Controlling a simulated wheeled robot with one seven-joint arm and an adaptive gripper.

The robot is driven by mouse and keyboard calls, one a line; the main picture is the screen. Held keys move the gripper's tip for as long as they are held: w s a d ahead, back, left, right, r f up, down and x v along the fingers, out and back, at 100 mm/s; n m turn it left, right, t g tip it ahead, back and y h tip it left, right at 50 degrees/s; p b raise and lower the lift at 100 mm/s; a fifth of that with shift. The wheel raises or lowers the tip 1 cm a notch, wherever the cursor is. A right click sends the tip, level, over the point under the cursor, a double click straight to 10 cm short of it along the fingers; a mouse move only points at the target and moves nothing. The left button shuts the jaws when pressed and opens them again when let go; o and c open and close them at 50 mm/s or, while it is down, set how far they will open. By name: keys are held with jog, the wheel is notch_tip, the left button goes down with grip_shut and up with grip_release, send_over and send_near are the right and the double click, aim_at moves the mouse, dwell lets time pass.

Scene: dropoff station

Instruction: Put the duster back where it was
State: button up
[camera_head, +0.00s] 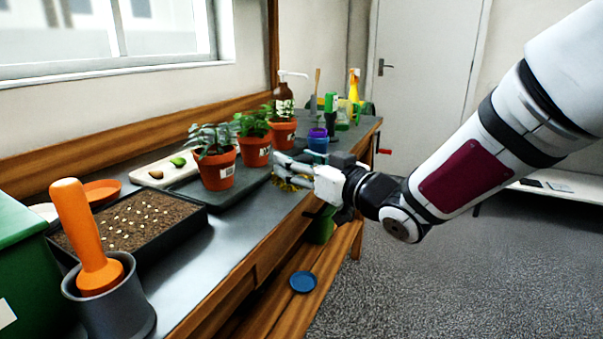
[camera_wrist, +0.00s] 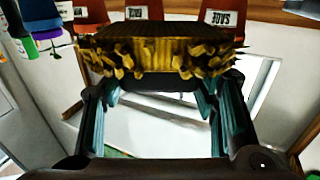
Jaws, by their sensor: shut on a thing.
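The duster (camera_wrist: 155,55) has a dark back and a ragged yellow fringe; it lies across the fingers of my gripper (camera_wrist: 160,95) in the wrist view. My gripper is shut on it. In the head view my gripper (camera_head: 296,170) is at the front edge of the workbench (camera_head: 195,258), beside the potted plants. Only a small yellow piece of the duster (camera_head: 287,184) shows below the fingers there. The rest is hidden by the gripper. I cannot tell whether the duster touches the bench.
Terracotta pots (camera_head: 217,170) with plants stand left of my gripper. A blue jar (camera_head: 318,141) and several bottles stand behind. A soil tray (camera_head: 130,222) and grey mortar (camera_head: 115,305) with an orange pestle (camera_head: 84,235) are nearer. A blue dish (camera_head: 303,282) lies on the lower shelf.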

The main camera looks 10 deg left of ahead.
jog(key=w, duration=0.2)
jog(key=w+a, duration=0.1)
jog(key=w, duration=0.1)
jog(key=w+a+b, duration=0.1)
jog(key=w, duration=0.1)
jog(key=shift+w+f, duration=0.35)
jog(key=shift+w, duration=0.05)
jog(key=shift+w+f+b, duration=0.2)
jog(key=shift+f+b, duration=0.9)
jog(key=shift+f, duration=0.65)
jog(key=shift+f, duration=0.15)
jog(key=o, duration=1.1)
jog(key=shift+s+d, duration=0.1)
jog(key=shift+s, duration=0.05)
jog(key=p+v, duration=0.2)
jog(key=v, duration=0.9)
jog(key=shift+s+d+p, duration=0.25)
jog(key=shift+p, duration=0.1)
